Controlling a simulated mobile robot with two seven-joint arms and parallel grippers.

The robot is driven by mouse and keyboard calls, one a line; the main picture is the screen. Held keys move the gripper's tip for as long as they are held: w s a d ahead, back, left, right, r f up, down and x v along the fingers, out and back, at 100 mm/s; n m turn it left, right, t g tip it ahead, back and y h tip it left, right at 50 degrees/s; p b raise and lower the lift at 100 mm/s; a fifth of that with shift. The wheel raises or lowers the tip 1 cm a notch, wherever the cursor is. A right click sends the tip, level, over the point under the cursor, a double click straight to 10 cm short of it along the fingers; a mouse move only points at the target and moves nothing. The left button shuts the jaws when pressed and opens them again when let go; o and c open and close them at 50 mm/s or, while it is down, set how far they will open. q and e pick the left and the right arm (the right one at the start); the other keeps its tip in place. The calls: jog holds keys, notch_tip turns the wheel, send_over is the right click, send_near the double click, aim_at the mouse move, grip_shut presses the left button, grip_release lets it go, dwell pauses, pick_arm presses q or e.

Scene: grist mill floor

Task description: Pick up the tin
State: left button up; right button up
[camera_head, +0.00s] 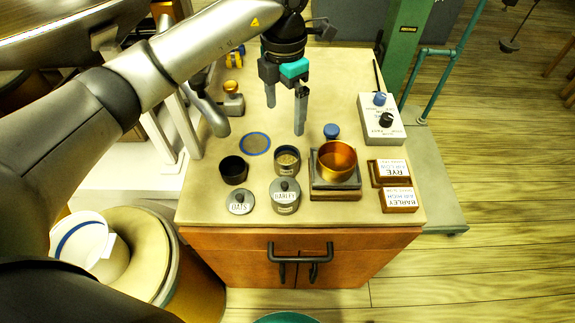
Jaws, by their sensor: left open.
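A grey tin labelled BARLEY (286,198), with a knobbed lid, stands near the front of the cabinet top. Just behind it is an open tin of grain (287,160). A dark open cup or tin (234,170) is to the left, and a round knobbed lid labelled OATS (240,202) lies in front of it. My left gripper (286,115) is open and empty, with its fingers pointing down over the rear of the top, behind the tins. My right gripper is not in view.
A copper bowl (338,160) sits on a small scale right of the tins. Label blocks RYE (392,169) and BARLEY (399,199) and a knobbed control box (381,121) line the right side. A blue-rimmed disc (255,144) lies left of centre.

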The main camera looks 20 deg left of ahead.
pick_arm(q)
jog(key=b, duration=0.1)
send_near(286, 156)
jog(key=s+r, duration=0.1)
jog(key=s, duration=0.1)
jog(key=shift+d+f+b, duration=0.25)
jog(key=shift+f+b, duration=0.15)
jog(key=shift+f, duration=1.2)
jog(key=f, duration=0.1)
jog(key=f+b, duration=0.1)
jog(key=f, duration=0.1)
jog(key=shift+s+d+f+b, duration=0.2)
jog(key=shift+s+f+b, duration=0.05)
jog(key=shift+f+b, duration=0.05)
jog(key=shift+f, duration=0.45)
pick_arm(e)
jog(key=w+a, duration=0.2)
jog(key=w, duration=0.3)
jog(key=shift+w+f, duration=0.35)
pick_arm(q)
jog(key=shift+r, duration=0.1)
grip_shut()
